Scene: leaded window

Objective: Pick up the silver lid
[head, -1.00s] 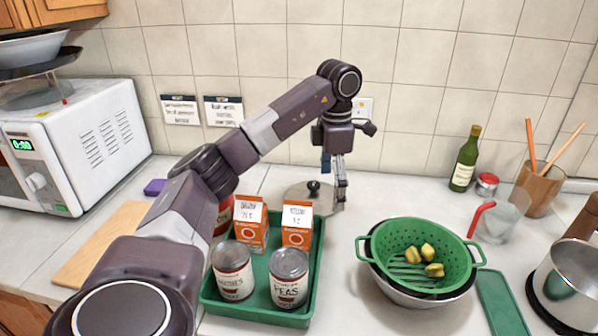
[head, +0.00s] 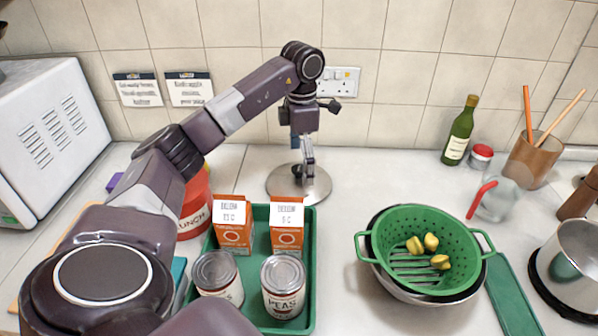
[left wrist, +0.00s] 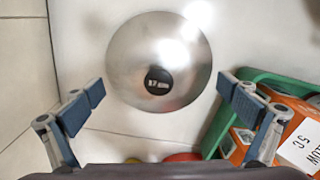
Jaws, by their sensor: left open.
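The silver lid (head: 318,190) is a round metal disc lying on the counter behind the green tray, near the tiled wall. In the left wrist view the lid (left wrist: 130,62) shows from above, with its dark round knob (left wrist: 158,81) below its middle. My left gripper (head: 304,172) is over the lid and hides the knob in the head view. In the left wrist view its two fingers (left wrist: 158,103) are wide apart, one on each side, with nothing between the pads. The knob lies a little beyond the line of the fingertips. My right gripper is not in view.
A green tray (head: 310,240) with orange cartons (head: 287,238) and cans (head: 283,297) stands just in front of the lid. A green colander (head: 470,232) in a bowl is to the right. Counter between lid and bottle (head: 458,135) is clear.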

